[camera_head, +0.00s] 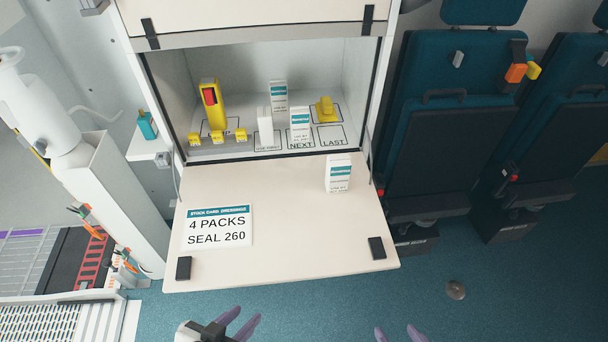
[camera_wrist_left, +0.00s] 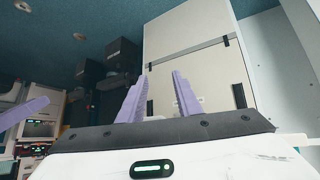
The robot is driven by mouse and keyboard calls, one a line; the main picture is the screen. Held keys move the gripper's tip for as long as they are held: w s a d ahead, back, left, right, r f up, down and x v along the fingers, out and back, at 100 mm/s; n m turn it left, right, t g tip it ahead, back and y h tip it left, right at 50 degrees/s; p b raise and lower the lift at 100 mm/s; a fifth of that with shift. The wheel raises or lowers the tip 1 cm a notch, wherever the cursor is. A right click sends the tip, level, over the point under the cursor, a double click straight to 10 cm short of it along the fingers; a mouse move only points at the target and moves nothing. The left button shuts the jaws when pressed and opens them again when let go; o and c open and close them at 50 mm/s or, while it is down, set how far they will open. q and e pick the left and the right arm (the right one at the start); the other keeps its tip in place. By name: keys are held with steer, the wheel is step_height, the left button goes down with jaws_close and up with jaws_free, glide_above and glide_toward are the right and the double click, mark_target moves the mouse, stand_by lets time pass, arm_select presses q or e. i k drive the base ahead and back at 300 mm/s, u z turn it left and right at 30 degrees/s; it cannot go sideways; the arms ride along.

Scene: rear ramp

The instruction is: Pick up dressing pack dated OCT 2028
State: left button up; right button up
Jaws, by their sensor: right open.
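Several white-and-teal dressing packs are in the head view; their dates are too small to read. One pack (camera_head: 338,172) stands on the right of the lowered flap. Inside the cabinet, one pack (camera_head: 300,124) stands at the NEXT square, a plainer white one (camera_head: 265,126) stands left of it, and another (camera_head: 279,96) stands behind. My left gripper (camera_head: 238,324) is open and empty below the flap's front edge; its spread purple fingers also show in the left wrist view (camera_wrist_left: 160,98). My right gripper (camera_head: 398,334) is open and empty at the bottom edge, mostly out of frame.
The lowered flap (camera_head: 290,245) bears a card (camera_head: 218,226) reading 4 PACKS, SEAL 260, and two black latches. A yellow device (camera_head: 211,104), small yellow tags and a yellow object (camera_head: 325,110) are in the cabinet. Dark seats (camera_head: 450,110) stand at right. The flap's middle is clear.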

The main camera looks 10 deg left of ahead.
mark_target(339, 166)
steer(key=z, duration=2)
steer(key=k, duration=1)
steer(key=u, duration=1.85)
